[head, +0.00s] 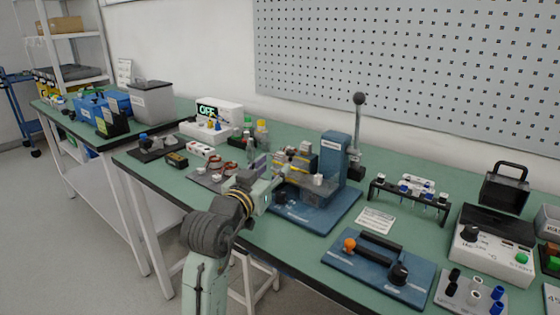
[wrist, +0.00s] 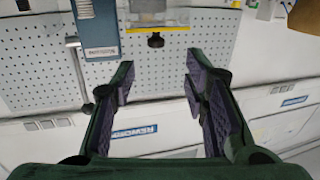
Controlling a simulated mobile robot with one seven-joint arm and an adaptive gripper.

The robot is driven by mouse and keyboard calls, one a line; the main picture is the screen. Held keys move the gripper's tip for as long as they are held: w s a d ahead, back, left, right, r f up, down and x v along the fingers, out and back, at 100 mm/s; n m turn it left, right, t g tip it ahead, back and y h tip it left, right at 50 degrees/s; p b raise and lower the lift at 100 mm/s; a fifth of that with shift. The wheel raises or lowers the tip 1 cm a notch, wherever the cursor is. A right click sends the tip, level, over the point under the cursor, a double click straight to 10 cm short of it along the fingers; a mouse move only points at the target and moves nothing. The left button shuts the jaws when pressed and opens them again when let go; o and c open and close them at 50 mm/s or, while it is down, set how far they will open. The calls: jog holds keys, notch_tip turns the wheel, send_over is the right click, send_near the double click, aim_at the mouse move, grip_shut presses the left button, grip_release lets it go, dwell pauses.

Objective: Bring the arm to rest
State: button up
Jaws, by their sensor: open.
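My arm (head: 212,238) reaches up from the bottom of the head view over the front edge of the green bench. My gripper (wrist: 158,78) is open in the wrist view, its two dark fingers with purple pads spread apart and nothing between them. In the head view the gripper end is small and partly lost against the clutter just left of the blue press (head: 335,155). I cannot tell there whether it touches anything. A blue upright with a label (wrist: 97,28) shows at the upper left of the wrist view, beyond the fingers.
The green bench (head: 300,262) is crowded. A blue plate with an orange knob (head: 349,244), a tube rack (head: 408,200) and a white control box (head: 492,247) stand right of the press. Copper-wound parts (head: 215,168) lie left of my gripper. A pegboard (head: 420,65) is behind.

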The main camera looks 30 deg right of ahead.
jog(key=shift+s+a, duration=0.4)
jog(key=shift+a, duration=0.15)
